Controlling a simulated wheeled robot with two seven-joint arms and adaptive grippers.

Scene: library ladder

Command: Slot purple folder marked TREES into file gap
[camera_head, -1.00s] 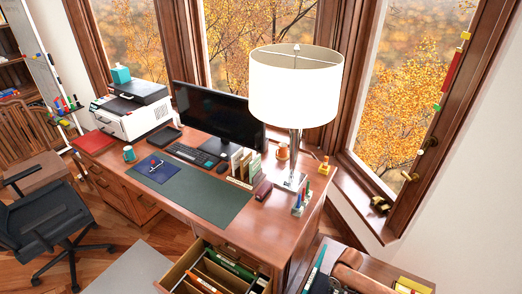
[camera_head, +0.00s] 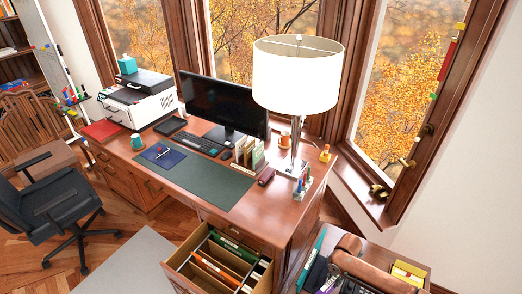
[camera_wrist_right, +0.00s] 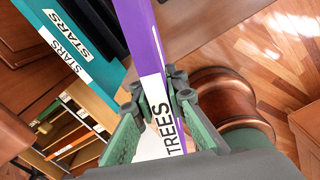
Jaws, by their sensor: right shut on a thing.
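The purple folder (camera_wrist_right: 143,38) marked TREES is upright in the right wrist view, its white label facing the camera. My right gripper (camera_wrist_right: 155,97) is shut on its near edge, green fingers on both sides. My left gripper is not in view.
A teal folder (camera_wrist_right: 98,22) marked STARS stands just left of the purple one; it also shows in the head view (camera_head: 312,258). The desk (camera_head: 275,215) with a lamp (camera_head: 296,75) stands behind the drawer. A yellow box (camera_head: 409,273) sits at right.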

